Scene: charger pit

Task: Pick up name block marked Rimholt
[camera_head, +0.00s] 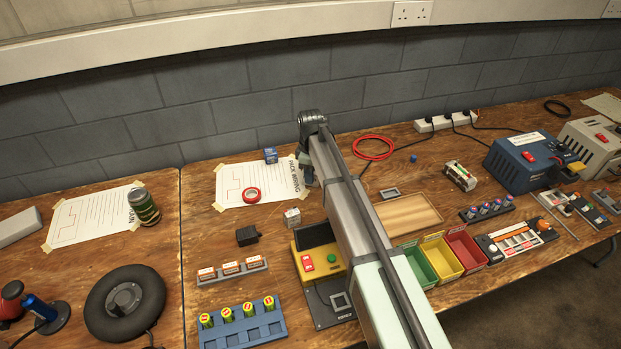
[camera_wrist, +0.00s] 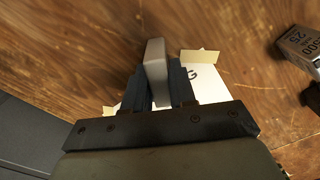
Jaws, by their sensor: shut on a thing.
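My gripper (camera_wrist: 159,84) is shut on a pale grey block (camera_wrist: 156,58), which sticks out between the dark fingers in the wrist view. No marking on the block's visible face can be read, so I cannot tell whether it is marked Rimholt. In the head view my gripper (camera_head: 307,172) is at the right edge of the printed sheet (camera_head: 232,176), far back on the bench, mostly behind my arm. The held block cannot be made out there. A grey rack (camera_head: 232,276) holds several small orange-and-white labelled blocks (camera_head: 230,267); their lettering is too small to read.
A red cable ring (camera_head: 373,147) lies to the right. A yellow station (camera_head: 318,262) and coloured bins (camera_head: 467,250) stand in front. A printed grey box (camera_wrist: 302,48) shows at the wrist view's right.

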